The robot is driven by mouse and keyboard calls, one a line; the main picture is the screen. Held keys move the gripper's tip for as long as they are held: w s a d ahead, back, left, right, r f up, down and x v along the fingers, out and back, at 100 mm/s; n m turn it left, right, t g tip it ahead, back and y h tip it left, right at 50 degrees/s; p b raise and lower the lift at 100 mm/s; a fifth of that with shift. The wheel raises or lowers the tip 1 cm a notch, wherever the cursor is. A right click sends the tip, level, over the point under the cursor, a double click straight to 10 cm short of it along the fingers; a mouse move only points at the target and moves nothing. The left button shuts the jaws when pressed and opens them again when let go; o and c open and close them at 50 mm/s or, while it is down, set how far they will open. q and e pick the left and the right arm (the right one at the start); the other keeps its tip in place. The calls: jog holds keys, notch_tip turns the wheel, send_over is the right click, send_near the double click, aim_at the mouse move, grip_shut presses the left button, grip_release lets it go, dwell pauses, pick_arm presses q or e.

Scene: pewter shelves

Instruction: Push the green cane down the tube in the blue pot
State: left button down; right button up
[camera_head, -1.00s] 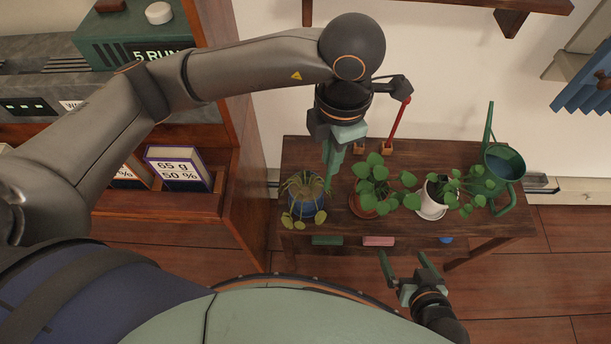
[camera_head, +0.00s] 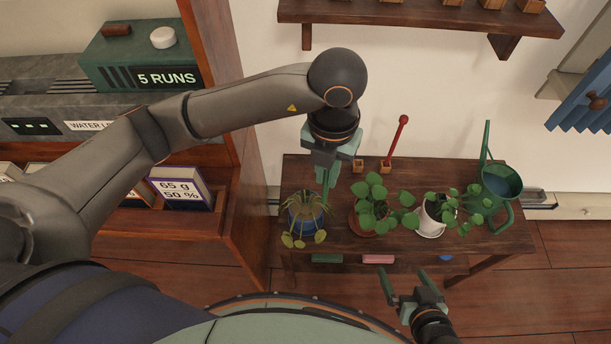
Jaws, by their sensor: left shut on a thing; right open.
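The blue pot (camera_head: 305,222) stands at the left end of the dark wooden table, with a drooping yellow-green plant in it. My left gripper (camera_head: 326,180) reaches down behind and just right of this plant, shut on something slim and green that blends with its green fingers. This fits the green cane, but its outline is not clear. The tube in the pot is hidden by leaves and the gripper, so I cannot tell whether the cane's lower end is in it. My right gripper (camera_head: 403,284) is open and empty in front of the table.
A red cane (camera_head: 396,140) stands in a wooden block behind the plants, beside another small block (camera_head: 358,166). Two leafy plants in a terracotta pot (camera_head: 362,230) and a white pot (camera_head: 431,222), and a green watering can (camera_head: 497,188), fill the table's right side.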

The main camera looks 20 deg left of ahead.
pick_arm(q)
jog(key=w+a+f, duration=0.4)
jog(key=a+f, duration=0.1)
jog(key=f, duration=0.5)
jog(key=shift+w+a+b, duration=0.15)
jog(key=shift+w+b, duration=0.1)
jog(key=shift+b, duration=0.15)
pick_arm(e)
jog(key=shift+w+a+f, duration=0.1)
jog(key=shift+a, duration=0.1)
pick_arm(q)
jog(key=shift+f, duration=0.1)
jog(key=c, duration=0.9)
grip_release()
pick_arm(e)
jog(key=shift+f, duration=0.1)
